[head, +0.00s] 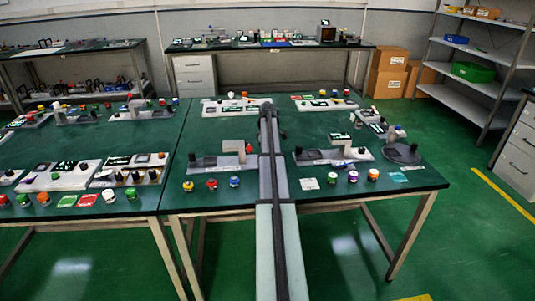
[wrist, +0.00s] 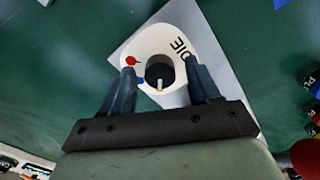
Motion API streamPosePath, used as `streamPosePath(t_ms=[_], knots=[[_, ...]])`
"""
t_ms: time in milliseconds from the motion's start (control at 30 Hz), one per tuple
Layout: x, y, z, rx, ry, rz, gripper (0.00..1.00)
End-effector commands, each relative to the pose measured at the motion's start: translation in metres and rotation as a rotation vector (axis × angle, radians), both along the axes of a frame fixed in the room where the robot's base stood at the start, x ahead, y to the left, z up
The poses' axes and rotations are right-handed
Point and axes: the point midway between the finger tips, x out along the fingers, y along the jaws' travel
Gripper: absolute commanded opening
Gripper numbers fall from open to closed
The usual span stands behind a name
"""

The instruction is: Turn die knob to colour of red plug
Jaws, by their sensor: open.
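In the wrist view, the die knob (wrist: 160,70) is a dark round knob on a white oval dial (wrist: 150,38) lettered "DIE". A red dot is at the dial's upper left, a blue dot at its lower left, and a yellow dot at its lower edge. The knob's pale pointer mark is at its lower side, by the yellow dot. My gripper (wrist: 160,68) is open, with one finger on each side of the knob; I cannot tell whether they touch it. In the head view my arm hides the gripper and dial.
The dial sits on a grey plate (wrist: 222,84). Dark plugs with lettering (wrist: 314,105) and a red rounded thing (wrist: 309,160) are at the wrist view's right edge. In the head view, red (head: 212,184), yellow and blue knobs stand along the green table's (head: 330,205) front.

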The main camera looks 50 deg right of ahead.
Motion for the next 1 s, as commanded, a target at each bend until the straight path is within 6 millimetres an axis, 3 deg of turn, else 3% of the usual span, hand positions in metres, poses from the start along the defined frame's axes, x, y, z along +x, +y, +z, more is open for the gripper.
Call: streamPosePath(t_ms=[267, 833, 1000], knots=[[0.0000, 0.0000, -0.0007, 0.000, 0.000, 0.000, 0.61], [0.0000, 0.0000, -0.0004, 0.000, 0.000, 0.000, 0.07], [0.0000, 0.0000, -0.0004, 0.000, 0.000, -0.006, 0.05]])
